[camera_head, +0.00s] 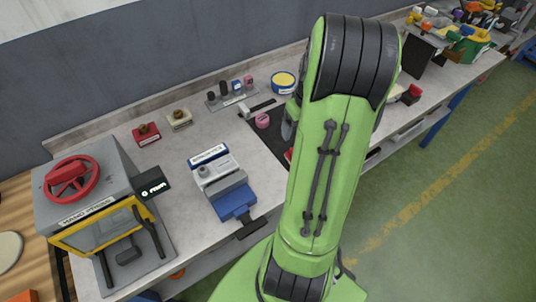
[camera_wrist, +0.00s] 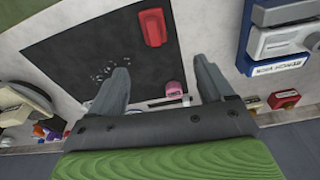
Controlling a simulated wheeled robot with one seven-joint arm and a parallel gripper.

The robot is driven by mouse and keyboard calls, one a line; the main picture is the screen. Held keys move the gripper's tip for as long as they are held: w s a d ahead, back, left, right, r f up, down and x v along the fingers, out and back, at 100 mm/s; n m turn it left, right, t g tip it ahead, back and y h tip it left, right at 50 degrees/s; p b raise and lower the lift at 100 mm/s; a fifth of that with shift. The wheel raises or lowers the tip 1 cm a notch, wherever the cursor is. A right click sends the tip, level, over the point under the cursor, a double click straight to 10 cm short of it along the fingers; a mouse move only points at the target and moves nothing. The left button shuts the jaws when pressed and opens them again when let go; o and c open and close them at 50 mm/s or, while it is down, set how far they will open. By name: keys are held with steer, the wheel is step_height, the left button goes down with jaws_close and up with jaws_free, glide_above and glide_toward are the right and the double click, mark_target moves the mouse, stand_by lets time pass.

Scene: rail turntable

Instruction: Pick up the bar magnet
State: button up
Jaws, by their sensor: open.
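A red block (camera_wrist: 152,27) lies on the dark mat (camera_wrist: 75,45) near the far edge of the wrist view. It may be the bar magnet, but I cannot make out its markings. In the head view only a sliver of red (camera_head: 289,154) shows beside my arm. My gripper (camera_wrist: 160,64) is open and empty above the mat. Its two fingers are well apart, and the red block is beyond their tips, not between them. In the head view a grey part of my gripper (camera_head: 288,124) shows; my arm hides the rest.
Small shiny bits (camera_wrist: 108,72) lie on the mat by the left finger. A pink roll (camera_head: 262,121) and a dark bar with a pale end (camera_head: 262,106) lie near the mat's edge. A blue-grey vise (camera_head: 228,190) and a hand press (camera_head: 100,220) stand to the left.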

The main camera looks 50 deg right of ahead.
steer(key=f, duration=0.5)
steer(key=d+f+b, duration=0.1)
steer(key=f, duration=0.4)
steer(key=w+f, duration=0.1)
steer(key=f, duration=0.4)
steer(key=shift+d+f, duration=0.3)
steer(key=shift+d, duration=0.05)
steer(key=shift+c, duration=0.5)
steer(key=shift+r, duration=0.1)
steer(key=c, duration=1.2)
